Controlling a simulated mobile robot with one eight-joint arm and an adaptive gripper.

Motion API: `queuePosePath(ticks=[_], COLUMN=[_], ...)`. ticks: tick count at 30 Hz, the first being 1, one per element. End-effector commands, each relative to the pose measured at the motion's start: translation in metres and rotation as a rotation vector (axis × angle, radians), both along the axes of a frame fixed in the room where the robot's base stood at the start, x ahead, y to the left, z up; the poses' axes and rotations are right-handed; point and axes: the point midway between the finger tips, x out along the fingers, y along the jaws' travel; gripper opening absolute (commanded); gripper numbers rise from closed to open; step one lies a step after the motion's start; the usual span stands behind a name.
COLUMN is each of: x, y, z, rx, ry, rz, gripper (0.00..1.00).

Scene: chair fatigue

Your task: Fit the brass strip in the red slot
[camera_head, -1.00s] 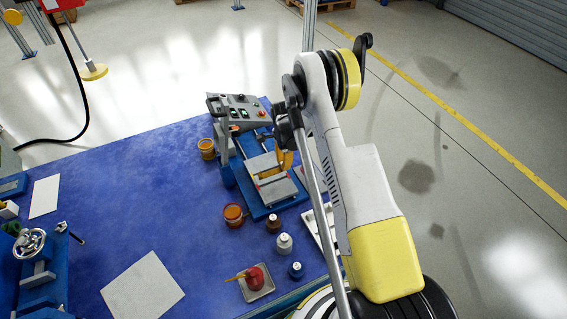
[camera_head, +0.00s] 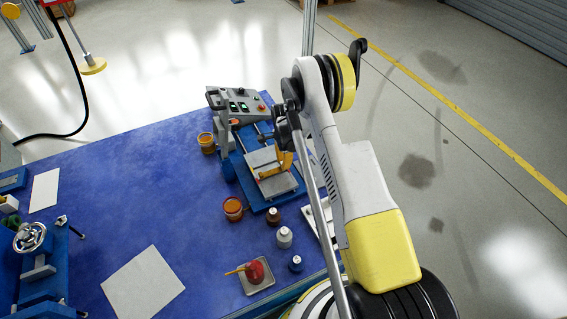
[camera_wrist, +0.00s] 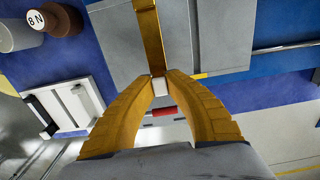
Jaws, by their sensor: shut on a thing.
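My gripper (camera_wrist: 157,88) is shut on the brass strip (camera_wrist: 151,40), which runs away from the fingertips toward the top of the wrist view. The strip lies along the line between two grey plates of a blue fixture. In the head view the strip (camera_head: 271,172) crosses between the plates, with my gripper (camera_head: 287,162) at its right end. A red piece (camera_wrist: 165,112) shows between my fingers in the wrist view, by the near end of the plates. The slot itself is mostly hidden; I cannot tell whether the strip is in it or above it.
A grey control box (camera_head: 242,108) stands behind the fixture. Orange jars (camera_head: 233,208), small weights (camera_head: 284,237) and a tray with a red object (camera_head: 256,274) stand in front. A white fixture part (camera_wrist: 62,108) is at left in the wrist view. The table's middle is clear.

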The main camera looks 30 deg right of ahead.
Motion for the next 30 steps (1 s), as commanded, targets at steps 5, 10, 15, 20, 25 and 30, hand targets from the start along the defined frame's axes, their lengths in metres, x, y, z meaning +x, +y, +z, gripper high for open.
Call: queuePosePath(ticks=[5,10,15,20,25,30], x=[0.0,0.0,0.0,0.0,0.0001,0.0002], y=[0.0,0.0,0.0,0.0,0.0,0.0], z=[0.0001,0.0001,0.0001,0.0,-0.0021,-0.0063], rx=[0.0,0.0,0.0,0.0,0.0,0.0], ry=[0.0,0.0,0.0,0.0,0.0,0.0], rz=[0.0,0.0,0.0,0.0,0.0,0.0], gripper=[0.0,0.0,0.0,0.0,0.0,0.0])
